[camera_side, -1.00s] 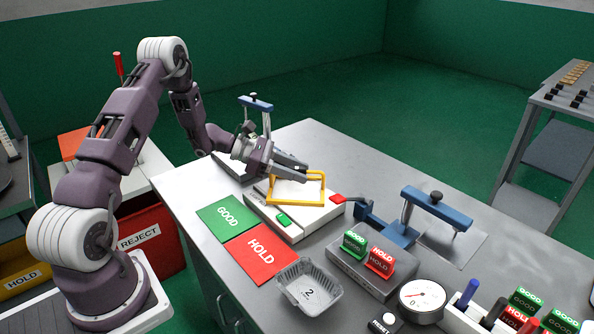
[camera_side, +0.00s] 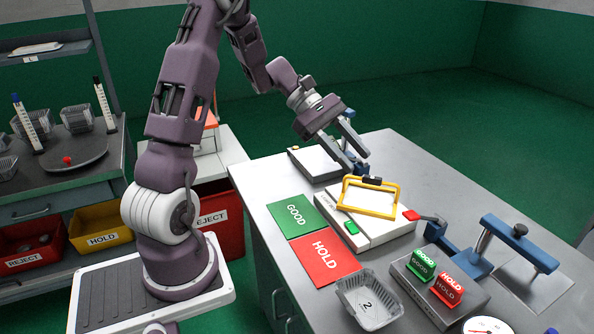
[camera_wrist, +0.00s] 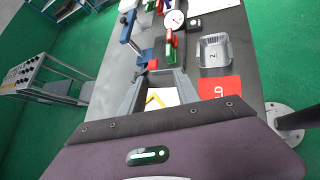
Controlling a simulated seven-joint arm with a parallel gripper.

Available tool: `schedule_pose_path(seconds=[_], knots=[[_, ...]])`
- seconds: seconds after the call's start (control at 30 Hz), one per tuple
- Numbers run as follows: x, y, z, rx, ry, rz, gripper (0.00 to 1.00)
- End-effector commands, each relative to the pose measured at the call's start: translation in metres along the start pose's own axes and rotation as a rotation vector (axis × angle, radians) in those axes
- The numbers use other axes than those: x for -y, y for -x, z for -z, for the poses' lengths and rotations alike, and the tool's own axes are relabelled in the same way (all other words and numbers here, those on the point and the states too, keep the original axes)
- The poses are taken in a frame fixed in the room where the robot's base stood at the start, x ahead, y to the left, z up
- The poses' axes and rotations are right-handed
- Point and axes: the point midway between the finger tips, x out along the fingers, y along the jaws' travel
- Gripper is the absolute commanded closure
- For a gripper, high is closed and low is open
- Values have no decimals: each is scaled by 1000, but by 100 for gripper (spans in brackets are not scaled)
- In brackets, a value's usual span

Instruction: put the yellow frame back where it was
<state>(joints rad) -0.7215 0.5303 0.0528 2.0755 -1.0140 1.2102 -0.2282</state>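The yellow frame (camera_side: 369,213) is a rectangular outline, tilted up over the white box (camera_side: 380,236), with a dark grip (camera_side: 372,181) on its top bar. My gripper (camera_side: 358,158) is open above and just behind the top bar, apart from it as far as I can tell. In the wrist view, the gripper (camera_wrist: 159,76) shows two spread grey fingers. Part of the yellow frame (camera_wrist: 153,101) shows between them over a white surface; the rest is hidden by my gripper body.
Green GOOD (camera_side: 297,215) and red HOLD (camera_side: 325,256) mats lie left of the white box. A clear tray (camera_side: 369,299) marked 2 stands in front. A blue clamp (camera_side: 497,240) and a block with GOOD and HOLD tags (camera_side: 437,295) are at right.

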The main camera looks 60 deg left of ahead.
Motion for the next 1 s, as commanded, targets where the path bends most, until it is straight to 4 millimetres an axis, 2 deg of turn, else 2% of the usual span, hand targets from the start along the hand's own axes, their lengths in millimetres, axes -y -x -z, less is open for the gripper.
schedule_pose_path(seconds=[0.03,0.1,0.2,0.3,0.4,0.5,0.6,1.0], knots=[[23,-7,-44,-65,-186,97,62],[66,-12,-88,-165,-458,236,62],[132,-6,-129,-326,-879,404,62],[183,10,-142,-490,-1280,517,62],[211,27,-141,-626,-1580,571,62],[222,39,-138,-716,-1754,588,62],[225,43,-136,-751,-1819,593,62],[224,43,-136,-754,-1817,594,62]])
